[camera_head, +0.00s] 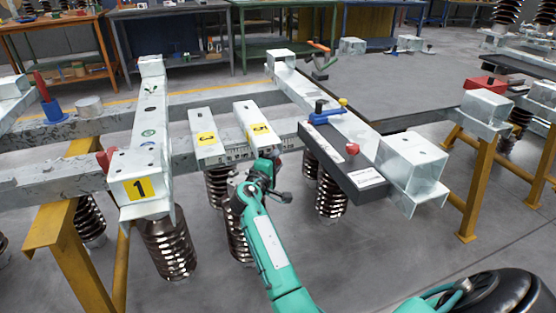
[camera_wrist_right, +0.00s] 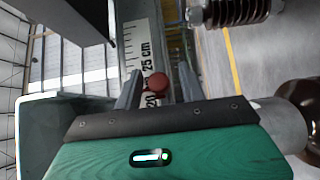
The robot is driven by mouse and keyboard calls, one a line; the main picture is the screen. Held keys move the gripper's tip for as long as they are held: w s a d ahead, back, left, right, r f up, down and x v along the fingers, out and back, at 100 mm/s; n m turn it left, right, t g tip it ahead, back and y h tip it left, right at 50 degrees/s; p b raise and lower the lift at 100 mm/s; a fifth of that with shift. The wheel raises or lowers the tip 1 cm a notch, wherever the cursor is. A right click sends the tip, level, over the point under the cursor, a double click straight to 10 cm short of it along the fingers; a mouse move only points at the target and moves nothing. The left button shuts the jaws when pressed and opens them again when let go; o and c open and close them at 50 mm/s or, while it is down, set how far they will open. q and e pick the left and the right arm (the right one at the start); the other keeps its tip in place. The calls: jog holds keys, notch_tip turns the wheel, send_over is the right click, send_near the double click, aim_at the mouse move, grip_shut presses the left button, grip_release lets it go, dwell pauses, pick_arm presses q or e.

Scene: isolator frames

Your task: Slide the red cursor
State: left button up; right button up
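The red cursor (camera_wrist_right: 157,82) is a small round red knob on a white ruler (camera_wrist_right: 145,45), by the 20 and 25 cm marks in the right wrist view. My right gripper (camera_wrist_right: 160,72) is open, with one finger on each side of the knob; a gap shows on both sides. The cursor cannot be made out there, as the gripper covers that spot. My left gripper is not in view.
A dark box (camera_head: 340,160) with a red knob and blue handle lies right of the gripper. A beam marked 1 (camera_head: 146,165) stands left. Ribbed insulators (camera_head: 167,247) hang below the beams. Yellow trestle legs (camera_head: 477,190) stand at the right. Open floor lies in front.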

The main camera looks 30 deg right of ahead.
grip_shut()
jog(key=shift+a, duration=0.1)
jog(key=shift+o, duration=0.4)
grip_release()
